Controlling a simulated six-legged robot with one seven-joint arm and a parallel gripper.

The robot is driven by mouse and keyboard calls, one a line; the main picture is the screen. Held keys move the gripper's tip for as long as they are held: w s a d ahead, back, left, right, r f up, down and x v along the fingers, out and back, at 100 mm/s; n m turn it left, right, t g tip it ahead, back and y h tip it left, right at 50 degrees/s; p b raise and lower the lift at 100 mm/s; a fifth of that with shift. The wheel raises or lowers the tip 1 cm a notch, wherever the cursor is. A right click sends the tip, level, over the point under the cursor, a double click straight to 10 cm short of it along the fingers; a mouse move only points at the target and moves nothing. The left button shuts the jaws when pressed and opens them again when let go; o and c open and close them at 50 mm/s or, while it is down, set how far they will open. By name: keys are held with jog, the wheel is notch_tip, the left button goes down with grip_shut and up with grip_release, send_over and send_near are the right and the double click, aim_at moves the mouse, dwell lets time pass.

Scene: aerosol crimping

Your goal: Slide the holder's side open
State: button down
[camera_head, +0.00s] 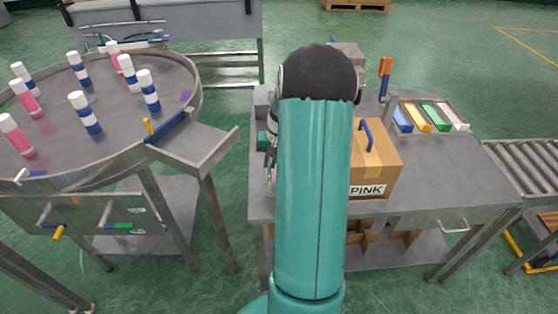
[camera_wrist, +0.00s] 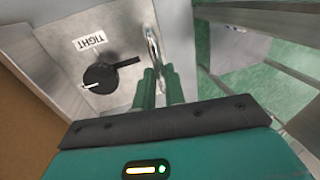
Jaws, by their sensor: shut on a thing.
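In the wrist view my gripper (camera_wrist: 160,88) has its green fingers close together, shut on a shiny metal handle (camera_wrist: 153,45) that stands out beside a pale grey panel (camera_wrist: 115,30). The panel carries a black knob (camera_wrist: 101,77) and a label reading TIGHT (camera_wrist: 90,41), upside down in this view. I take the panel and handle to be part of the holder; its sliding side cannot be made out clearly. In the head view my teal arm hides most of the holder and my gripper.
A cardboard box (camera_head: 377,165) marked PINK, with a blue handle, stands on the grey workbench (camera_head: 440,175) right of my arm. Coloured bins (camera_head: 428,117) sit behind it. A round table (camera_head: 60,125) with pink and blue cans is at the left. A roller conveyor (camera_head: 528,165) is at the right.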

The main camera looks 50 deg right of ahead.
jog(key=shift+w+a, duration=0.25)
jog(key=c, duration=1.5)
grip_release()
jog(key=shift+s, duration=0.1)
jog(key=shift+d+r, duration=0.15)
jog(key=shift+r, duration=0.1)
jog(key=r, duration=0.4)
jog(key=s+d+r, duration=0.1)
jog(key=r, duration=0.3)
jog(key=s+r, duration=0.1)
jog(key=r, duration=0.4)
jog(key=shift+d, duration=0.3)
